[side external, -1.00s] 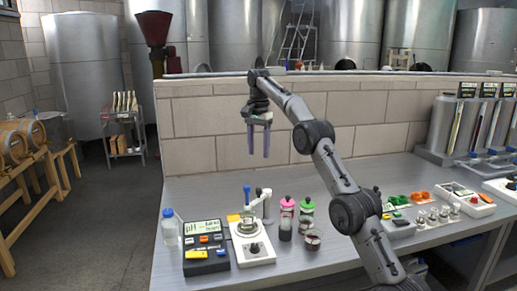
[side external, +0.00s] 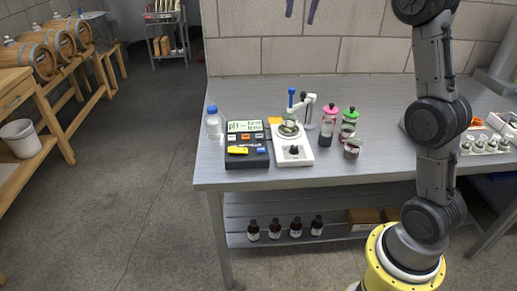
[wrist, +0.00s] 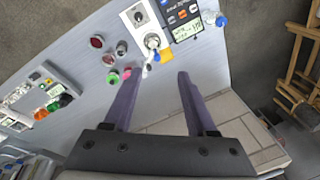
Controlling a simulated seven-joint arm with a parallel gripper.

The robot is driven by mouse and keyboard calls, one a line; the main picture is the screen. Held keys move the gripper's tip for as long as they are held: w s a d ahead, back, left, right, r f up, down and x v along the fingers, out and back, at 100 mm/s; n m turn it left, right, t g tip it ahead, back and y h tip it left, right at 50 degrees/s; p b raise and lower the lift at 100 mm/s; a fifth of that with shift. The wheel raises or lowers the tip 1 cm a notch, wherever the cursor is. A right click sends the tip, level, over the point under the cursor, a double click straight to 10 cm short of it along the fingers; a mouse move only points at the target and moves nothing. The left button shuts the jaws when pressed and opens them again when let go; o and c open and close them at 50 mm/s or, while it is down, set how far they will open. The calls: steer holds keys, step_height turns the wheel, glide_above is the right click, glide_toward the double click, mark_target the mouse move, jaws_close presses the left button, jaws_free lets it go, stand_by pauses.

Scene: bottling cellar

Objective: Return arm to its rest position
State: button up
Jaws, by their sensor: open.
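My gripper (side external: 300,12) shows in the side view only as two purple fingertips at the top edge, in front of the block wall. The rest of the gripper is out of that frame. In the wrist view my gripper (wrist: 159,75) is open, its fingers apart with nothing between them. It is high over the grey bench (side external: 370,95), apart from everything on it. My arm stands upright at the right of the side view, and its upper part is cut off.
On the bench stand a pH meter (side external: 246,157), a white stirrer (side external: 293,156), a capped clear bottle (side external: 213,123), a pink-topped bottle (side external: 328,130), a green-topped bottle (side external: 348,128) and a dark-filled beaker (side external: 352,149). Several brown bottles (side external: 275,229) stand on the lower shelf.

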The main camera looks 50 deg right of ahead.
steer(key=s+a+n+t, duration=0.2)
steer(key=s+a+n, duration=0.4)
steer(key=s+a, duration=0.8)
steer(key=s+f+n, duration=0.4)
steer(key=s+f, duration=0.2)
steer(key=f, duration=0.3)
steer(key=s+a+f+n+t, duration=0.1)
steer(key=s+f+n, duration=0.4)
steer(key=f, duration=0.5)
steer(key=shift+s+a+t+y, duration=0.2)
steer(key=shift+s+t+y, duration=0.15)
steer(key=shift+s, duration=0.3)
